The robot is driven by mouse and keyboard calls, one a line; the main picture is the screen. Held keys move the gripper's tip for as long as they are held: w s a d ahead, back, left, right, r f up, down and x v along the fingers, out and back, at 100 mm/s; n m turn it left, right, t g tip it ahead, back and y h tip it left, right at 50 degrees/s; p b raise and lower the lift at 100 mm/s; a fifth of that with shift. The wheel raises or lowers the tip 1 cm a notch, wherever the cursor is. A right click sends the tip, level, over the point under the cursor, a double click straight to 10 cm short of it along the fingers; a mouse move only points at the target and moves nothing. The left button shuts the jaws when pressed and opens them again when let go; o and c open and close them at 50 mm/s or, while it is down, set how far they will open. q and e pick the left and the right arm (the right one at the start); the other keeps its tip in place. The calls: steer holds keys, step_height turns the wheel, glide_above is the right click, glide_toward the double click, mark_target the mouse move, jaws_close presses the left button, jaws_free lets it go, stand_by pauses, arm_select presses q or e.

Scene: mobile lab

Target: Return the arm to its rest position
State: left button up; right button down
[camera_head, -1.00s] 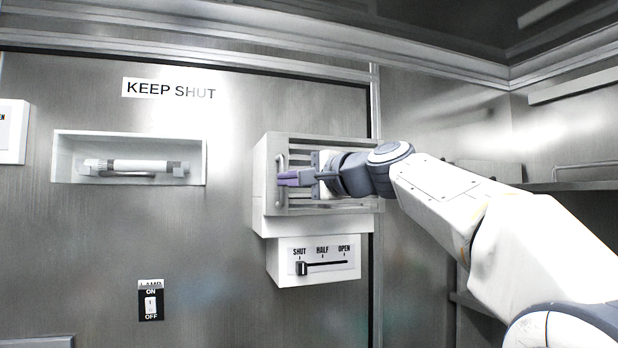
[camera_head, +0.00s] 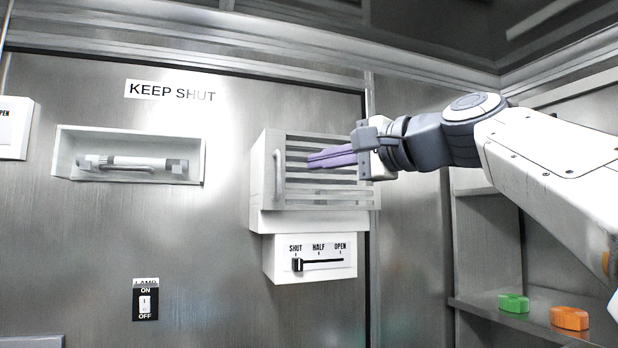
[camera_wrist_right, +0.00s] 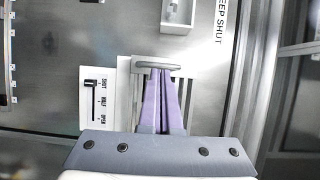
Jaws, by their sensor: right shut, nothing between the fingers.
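My right gripper (camera_head: 312,160) is shut and empty, its purple fingers together in front of the white louvred vent box (camera_head: 262,222). It also shows in the right wrist view (camera_wrist_right: 161,75), with the vent's handle (camera_wrist_right: 156,66) just beyond the fingertips. In the head view the handle (camera_head: 278,175) stands left of the fingertips, apart from them. My right arm comes in from the right side. Below the vent, the slider (camera_head: 297,264) stands at SHUT. My left gripper does not show.
A recessed box with a white cylindrical part (camera_head: 136,162) and an ON/OFF lamp switch (camera_head: 145,302) are on the metal wall at left. At lower right, a shelf holds a green piece (camera_head: 514,303) and an orange piece (camera_head: 570,318). Open space lies below my right arm.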

steer(key=s+a+f+n+g+h, duration=0.1)
steer(key=s+a+f+n+g, duration=0.15)
steer(key=f, duration=0.75)
steer(key=s+a+f+n+g+h, duration=0.1)
steer(key=a+f+n+g, duration=0.15)
steer(key=f, duration=0.85)
steer(key=s+a+f+n+g+h, duration=0.1)
steer(key=s+a+f+g+h, duration=0.2)
steer(key=f, duration=0.7)
steer(key=s+d+f+n+g+h, duration=0.1)
steer(key=s+d+f+n+g, duration=0.1)
steer(key=s+f, duration=0.4)
steer(key=s+d+f+n+g+h, duration=0.1)
steer(key=s+f+n, duration=0.4)
steer(key=f, duration=0.7)
steer(key=s+d+f+n+g+h+b, duration=0.1)
steer(key=s+d+f+n+g+h, duration=0.1)
steer(key=s+f, duration=0.6)
steer(key=shift+s+d+f+n+g+h, duration=0.35)
steer(key=shift+s+d+n+h, duration=0.3)
steer(key=shift+n, duration=0.55)
